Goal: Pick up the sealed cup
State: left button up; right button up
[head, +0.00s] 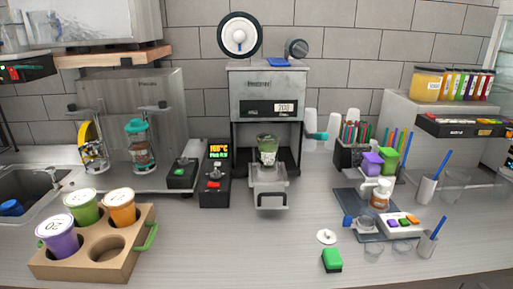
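The cup sealer (266,90) stands at the back middle of the counter, with a small lit display on its front. A clear cup with green contents (267,151) stands upright in its opening, above the sealer's pulled-out metal tray (268,178). I cannot tell from here whether a film covers its top. The tray's handle (271,200) points toward me. A cardboard cup carrier (107,270) at the front left holds a purple cup (60,241), a green cup (83,208) and an orange cup (121,209), all with white lids. One carrier hole is empty. Neither gripper shows.
A black control box (215,186) with a green display stands left of the sealer. A white and teal lever (317,134) sticks out on its right. The counter before the sealer is clear.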

aim_at(268, 143)
jog(key=i+l+u, duration=0.2)
jog(key=u, duration=0.25)
jog(key=i+l+u, duration=0.2)
jog(key=u, duration=0.2)
jog(key=k+l, duration=0.05)
jog(key=l, duration=0.05)
